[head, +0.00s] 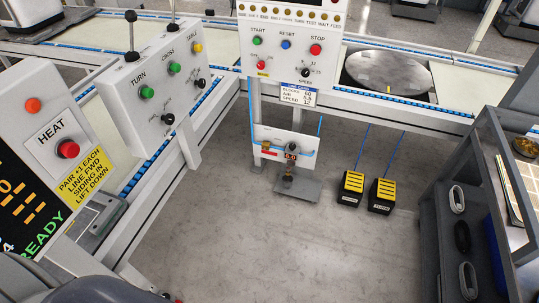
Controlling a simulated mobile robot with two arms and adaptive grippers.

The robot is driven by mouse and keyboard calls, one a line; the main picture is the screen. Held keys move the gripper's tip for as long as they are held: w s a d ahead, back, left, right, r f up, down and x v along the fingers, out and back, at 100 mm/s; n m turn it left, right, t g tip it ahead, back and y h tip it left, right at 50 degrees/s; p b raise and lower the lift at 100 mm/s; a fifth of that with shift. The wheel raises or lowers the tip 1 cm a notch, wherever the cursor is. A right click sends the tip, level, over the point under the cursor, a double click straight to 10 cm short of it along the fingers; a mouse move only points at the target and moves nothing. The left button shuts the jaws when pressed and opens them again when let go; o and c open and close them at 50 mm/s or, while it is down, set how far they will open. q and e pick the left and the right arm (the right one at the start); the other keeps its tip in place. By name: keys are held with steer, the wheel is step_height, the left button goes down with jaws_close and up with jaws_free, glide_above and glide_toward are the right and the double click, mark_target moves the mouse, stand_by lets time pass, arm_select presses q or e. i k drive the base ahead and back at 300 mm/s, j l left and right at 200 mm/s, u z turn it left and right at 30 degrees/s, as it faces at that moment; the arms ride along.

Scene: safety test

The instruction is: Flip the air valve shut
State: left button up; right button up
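A small white air panel (272,137) is mounted low on the post under the middle control box. A small red part (269,152), which looks like the air valve's handle, sits at its left, below a yellowish tag. It is too small to tell which way the handle is turned. To its right is a small gauge with red digits (291,154), with a dark fitting hanging below it. Blue air lines run at the panel. Neither of my grippers is in view.
The control box (288,55) with start, reset and stop buttons is above the air panel. Two black-and-yellow floor boxes (351,188) (382,195) stand to its right. The lever box (155,85) and heat panel (58,145) are left, a grey cart (480,150) right. The middle floor is clear.

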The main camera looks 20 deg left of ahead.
mark_target(275, 154)
steer(key=i+j, duration=0.2)
steer(key=i, duration=0.25)
steer(key=i+j, duration=0.15)
steer(key=i, duration=0.3)
steer(key=i+j, duration=0.2)
steer(key=i, duration=0.25)
steer(key=u, duration=0.05)
